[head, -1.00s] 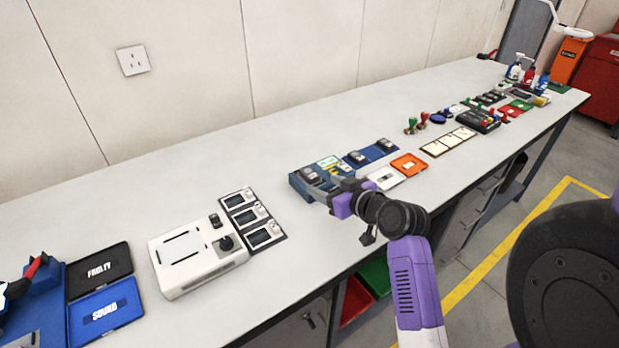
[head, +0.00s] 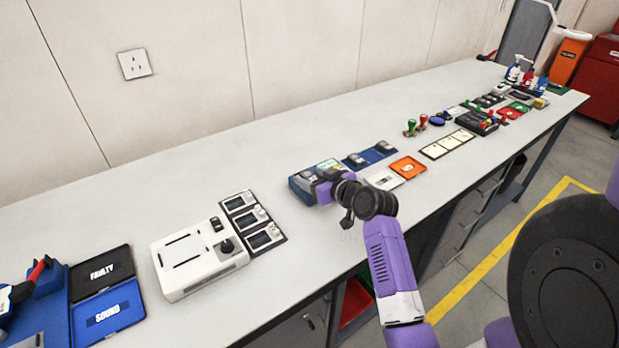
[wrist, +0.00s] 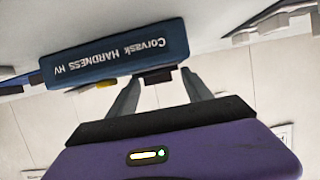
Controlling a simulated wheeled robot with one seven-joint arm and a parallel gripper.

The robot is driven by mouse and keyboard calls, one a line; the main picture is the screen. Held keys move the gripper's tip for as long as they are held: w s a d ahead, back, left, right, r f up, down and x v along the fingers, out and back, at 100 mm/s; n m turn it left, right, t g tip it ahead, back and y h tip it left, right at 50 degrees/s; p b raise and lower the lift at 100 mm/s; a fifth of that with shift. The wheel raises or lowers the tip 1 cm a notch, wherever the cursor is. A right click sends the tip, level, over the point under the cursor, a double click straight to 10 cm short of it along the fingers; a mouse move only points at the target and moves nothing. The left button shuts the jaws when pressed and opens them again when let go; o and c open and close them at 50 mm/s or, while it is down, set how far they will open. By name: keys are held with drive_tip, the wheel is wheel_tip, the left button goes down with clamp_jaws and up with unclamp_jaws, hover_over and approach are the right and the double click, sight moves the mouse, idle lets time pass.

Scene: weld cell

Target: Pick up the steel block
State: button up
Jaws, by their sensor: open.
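A blue tester tray (head: 301,190) lies on the bench with small dark grey blocks on it. It also shows upside down in the wrist view (wrist: 110,62), lettered "Corvask HARDNESS HV". One dark block (wrist: 158,77), likely the steel block, shows at the tray's edge in the wrist view. My gripper (wrist: 163,76) is open, its two fingers pointing at the tray with that block in the gap between them. I cannot tell if they touch it. In the head view my gripper (head: 321,187) is over the tray's right part and hides some of it.
A blue tray with dark blocks (head: 370,155), an orange tray (head: 408,168) and a white card tray (head: 384,179) lie close right. A white machine (head: 196,262) and a dark panel of meters (head: 252,222) stand left. Bare bench lies behind the tester tray.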

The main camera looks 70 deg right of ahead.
sight(313, 179)
clamp_jaws()
drive_tip(key=shift+r, duration=0.15)
wheel_tip(313, 179, up, 20)
idle(0.7)
drive_tip(key=shift+s, duration=0.1)
